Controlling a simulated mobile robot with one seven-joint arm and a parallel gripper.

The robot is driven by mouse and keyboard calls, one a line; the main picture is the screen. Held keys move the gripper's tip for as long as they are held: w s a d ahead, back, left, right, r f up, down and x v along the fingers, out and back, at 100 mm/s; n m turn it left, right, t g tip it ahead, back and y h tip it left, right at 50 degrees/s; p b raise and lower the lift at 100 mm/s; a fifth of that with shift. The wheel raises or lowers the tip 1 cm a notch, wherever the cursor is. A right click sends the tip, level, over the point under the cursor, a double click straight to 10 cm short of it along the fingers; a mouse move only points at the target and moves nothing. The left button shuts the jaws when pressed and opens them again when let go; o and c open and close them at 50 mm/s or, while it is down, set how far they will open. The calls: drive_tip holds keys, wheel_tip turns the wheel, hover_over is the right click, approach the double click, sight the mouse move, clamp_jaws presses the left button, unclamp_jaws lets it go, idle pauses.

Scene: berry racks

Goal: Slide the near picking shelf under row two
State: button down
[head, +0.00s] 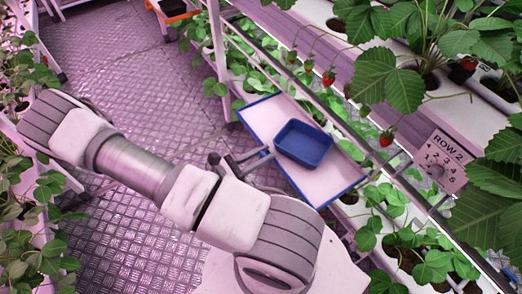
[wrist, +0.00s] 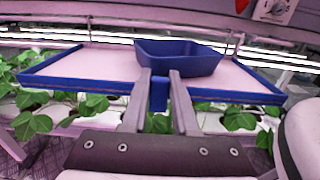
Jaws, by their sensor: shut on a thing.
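A blue tab (wrist: 159,94) hangs from the shelf's near edge. My gripper (wrist: 160,76) is shut on this tab; its fingers stand on either side of it. In the head view my gripper (head: 268,154) meets the shelf's left long edge.
Strawberry plants with red berries (head: 328,78) hang over the shelf's right side from the upper gutter. Lower plants (head: 385,215) grow beyond its near end. A metal-plate aisle floor (head: 130,90) lies open at left. An orange-edged crate (head: 172,10) stands at the top.

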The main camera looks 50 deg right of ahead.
drive_tip(key=shift+s+f, duration=0.1)
drive_tip(key=c, duration=0.7)
unclamp_jaws()
drive_tip(key=v, duration=1.7)
drive_tip(key=shift+a+p, duration=0.25)
drive_tip(key=shift+p, duration=0.05)
